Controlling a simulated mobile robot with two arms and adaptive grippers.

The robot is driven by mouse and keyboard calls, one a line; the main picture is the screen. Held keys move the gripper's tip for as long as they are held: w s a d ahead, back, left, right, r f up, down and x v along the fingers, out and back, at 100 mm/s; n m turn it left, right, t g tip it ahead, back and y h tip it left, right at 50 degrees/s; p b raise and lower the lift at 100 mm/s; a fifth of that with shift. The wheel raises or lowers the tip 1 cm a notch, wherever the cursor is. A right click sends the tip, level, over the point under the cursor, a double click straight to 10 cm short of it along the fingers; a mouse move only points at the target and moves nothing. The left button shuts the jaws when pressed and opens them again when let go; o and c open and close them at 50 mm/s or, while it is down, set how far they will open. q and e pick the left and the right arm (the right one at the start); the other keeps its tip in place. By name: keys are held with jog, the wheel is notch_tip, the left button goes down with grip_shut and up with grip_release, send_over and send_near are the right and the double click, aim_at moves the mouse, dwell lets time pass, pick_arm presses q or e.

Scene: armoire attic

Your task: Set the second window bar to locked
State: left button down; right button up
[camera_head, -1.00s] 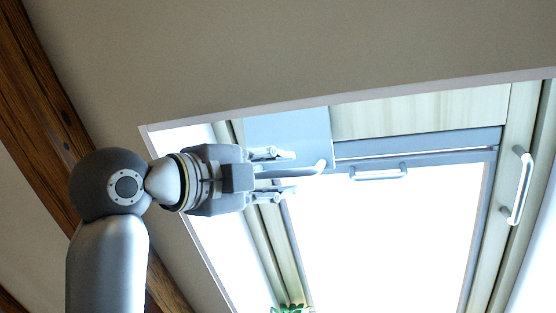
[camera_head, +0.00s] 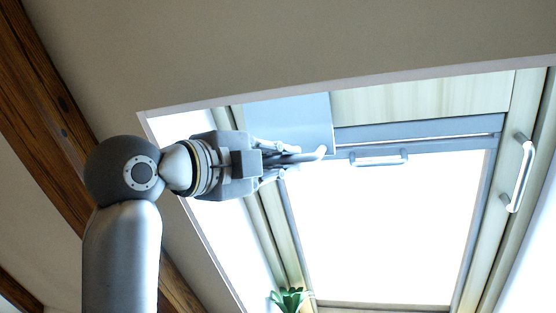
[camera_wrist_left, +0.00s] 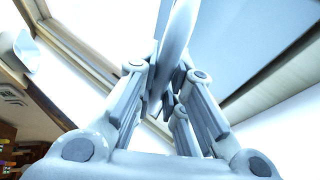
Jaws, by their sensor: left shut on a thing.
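My left gripper (camera_head: 283,160) is at the upper left part of the skylight frame. It is shut on a pale curved window bar (camera_head: 312,155), whose free end sticks out to the right of the fingertips. In the left wrist view the bar (camera_wrist_left: 180,30) runs up from between the two fingers (camera_wrist_left: 165,100). A second, silver bar (camera_head: 521,172) is on the right side of the frame, and a small grey handle (camera_head: 378,159) is on the top of the sash. My right gripper is not in view.
A blue-grey panel (camera_head: 288,118) is just above my gripper. The bright window pane (camera_head: 390,225) fills the opening. A green plant (camera_head: 290,299) stands at the lower left corner. Wooden beams (camera_head: 45,110) cross the sloped ceiling at left.

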pick_arm(q)
jog(key=shift+f, duration=0.1)
jog(key=w+h, duration=0.1)
jog(key=w, duration=0.1)
jog(key=w+d+m+t+h, duration=0.1)
jog(key=w, duration=0.1)
jog(key=shift+d+b, duration=0.1)
jog(key=shift+b, duration=0.2)
jog(key=c, duration=1.5)
grip_release()
jog(key=shift+w, duration=0.1)
